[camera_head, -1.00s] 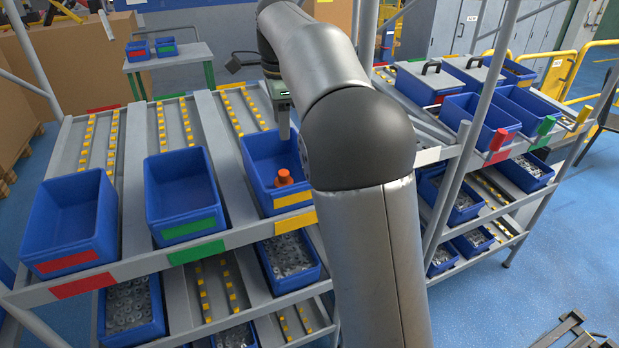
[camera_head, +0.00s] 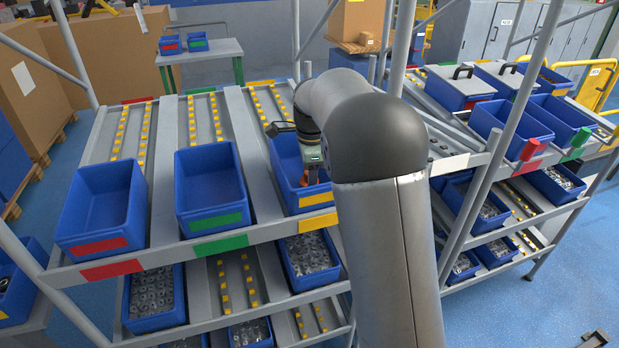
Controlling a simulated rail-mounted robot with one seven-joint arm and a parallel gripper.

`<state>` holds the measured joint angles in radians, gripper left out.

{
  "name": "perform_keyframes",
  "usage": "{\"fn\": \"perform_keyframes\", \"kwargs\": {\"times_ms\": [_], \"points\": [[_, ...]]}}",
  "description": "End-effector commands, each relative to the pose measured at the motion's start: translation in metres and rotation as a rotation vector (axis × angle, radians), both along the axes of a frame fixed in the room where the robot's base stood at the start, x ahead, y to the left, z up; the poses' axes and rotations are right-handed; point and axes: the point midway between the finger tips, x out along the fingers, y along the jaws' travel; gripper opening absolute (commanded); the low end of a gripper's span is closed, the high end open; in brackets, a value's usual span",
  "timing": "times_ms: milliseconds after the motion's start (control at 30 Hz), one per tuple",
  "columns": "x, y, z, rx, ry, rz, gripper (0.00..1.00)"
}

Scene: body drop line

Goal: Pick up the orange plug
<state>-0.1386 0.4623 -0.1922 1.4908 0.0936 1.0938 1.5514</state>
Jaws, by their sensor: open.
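The orange plug (camera_head: 304,178) is in the blue bin with the yellow label (camera_head: 317,198), the right one of the three bins on the upper shelf. Only a small orange part of it shows, under and left of my gripper (camera_head: 312,176). My gripper points down into that bin, close above or beside the plug. The jaws are open. My arm hides the right part of the bin, and I cannot tell whether the fingers touch the plug.
A green-label bin (camera_head: 212,192) and a red-label bin (camera_head: 100,212) stand to the left, both empty. Bins of metal parts (camera_head: 309,262) sit on the shelf below. A rack post (camera_head: 402,45) rises behind my arm. A second rack stands at the right.

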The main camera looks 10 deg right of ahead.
Motion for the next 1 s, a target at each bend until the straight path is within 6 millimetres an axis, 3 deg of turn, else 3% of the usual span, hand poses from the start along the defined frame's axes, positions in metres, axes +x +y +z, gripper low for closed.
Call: {"fn": "perform_keyframes", "kwargs": {"times_ms": [100,333,367,467,833,1000], "points": [[0.001,0.000,-0.011,0.000,0.001,0.000,0.52],[0.001,0.000,-0.012,0.000,-0.001,0.000,0.52],[0.001,0.000,-0.012,0.000,-0.001,0.000,0.50],[0.001,0.000,-0.012,0.000,0.000,0.000,0.23],[0.001,0.000,-0.010,0.000,-0.001,0.000,0.22],[0.002,0.000,0.004,0.000,-0.003,0.000,0.22]]}}
